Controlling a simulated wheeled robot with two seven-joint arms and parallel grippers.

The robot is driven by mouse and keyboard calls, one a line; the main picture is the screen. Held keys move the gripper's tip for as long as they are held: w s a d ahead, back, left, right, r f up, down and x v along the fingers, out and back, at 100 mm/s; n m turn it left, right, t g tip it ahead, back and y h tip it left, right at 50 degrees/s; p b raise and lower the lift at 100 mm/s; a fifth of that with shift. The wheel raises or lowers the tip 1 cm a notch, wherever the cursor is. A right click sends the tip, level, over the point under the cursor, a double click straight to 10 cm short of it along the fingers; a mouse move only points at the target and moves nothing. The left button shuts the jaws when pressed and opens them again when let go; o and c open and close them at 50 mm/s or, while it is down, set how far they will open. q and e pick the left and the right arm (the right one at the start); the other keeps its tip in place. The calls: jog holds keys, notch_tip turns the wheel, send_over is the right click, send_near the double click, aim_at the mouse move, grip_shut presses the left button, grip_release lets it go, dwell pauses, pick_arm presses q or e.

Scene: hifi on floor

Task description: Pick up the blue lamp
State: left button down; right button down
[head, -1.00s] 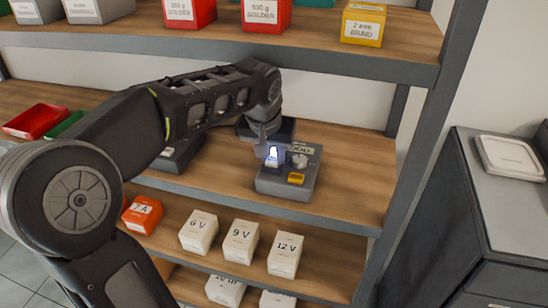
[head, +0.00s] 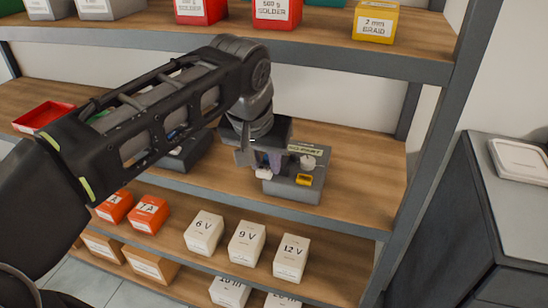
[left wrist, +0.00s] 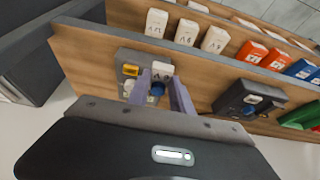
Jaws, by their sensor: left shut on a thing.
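My left gripper (head: 258,162) reaches over the middle shelf, with its fingers pointing down beside a grey box-shaped device (head: 292,190). It is shut on the blue lamp. In the left wrist view, the lamp's blue part (left wrist: 157,89) shows between the two purple-grey fingers (left wrist: 165,92), with a white part (left wrist: 163,69) beside it. In the head view, only a small white piece (head: 263,173) shows below the fingers; the rest is hidden by the gripper. The device carries a round pale knob (head: 308,162) and a yellow part (head: 304,180). I cannot tell whether the lamp is clear of the device.
A dark device (head: 185,155) stands left of the gripper. The upper shelf (head: 330,45) overhangs, and a grey upright (head: 420,150) stands at right. White voltage boxes (head: 247,243) and orange boxes (head: 148,214) fill the shelf below. Bare wood (head: 370,170) lies right of the grey device.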

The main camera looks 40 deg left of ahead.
aim_at(263, 175)
pick_arm(q)
jog(key=shift+s+d+r, duration=0.3)
jog(key=shift+s+r, duration=0.1)
jog(key=shift+s, duration=0.3)
jog(key=shift+s+d+r, duration=0.25)
jog(key=shift+s+r, duration=0.1)
jog(key=shift+s, duration=0.35)
